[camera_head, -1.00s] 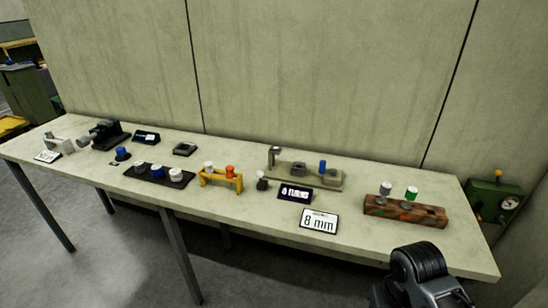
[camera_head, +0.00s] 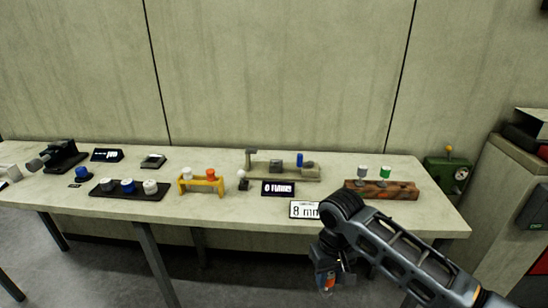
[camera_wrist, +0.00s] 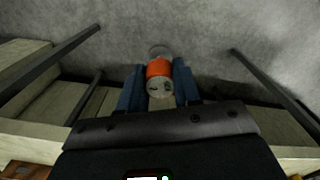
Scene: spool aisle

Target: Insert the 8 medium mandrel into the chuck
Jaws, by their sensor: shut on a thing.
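My gripper (camera_wrist: 158,84) is shut on a mandrel with an orange band and a grey, marked end (camera_wrist: 160,88), held between its two blue-grey fingers. In the head view my gripper (camera_head: 326,276) hangs in front of the table, below its front edge, and a bit of orange shows at it. A black device with a grey cylindrical nose (camera_head: 58,158) stands at the table's far left; it may be the chuck, but I cannot tell. A white "8 mm" sign (camera_head: 303,210) stands near the front edge, partly hidden by my arm.
On the table (camera_head: 235,210) are a black tray (camera_head: 112,192) with white and blue pieces, a yellow rack (camera_head: 202,186), a beige fixture (camera_head: 262,170) with a blue piece, and a wooden block (camera_head: 400,188). A grey cabinet (camera_head: 490,200) stands right. A wall backs the table.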

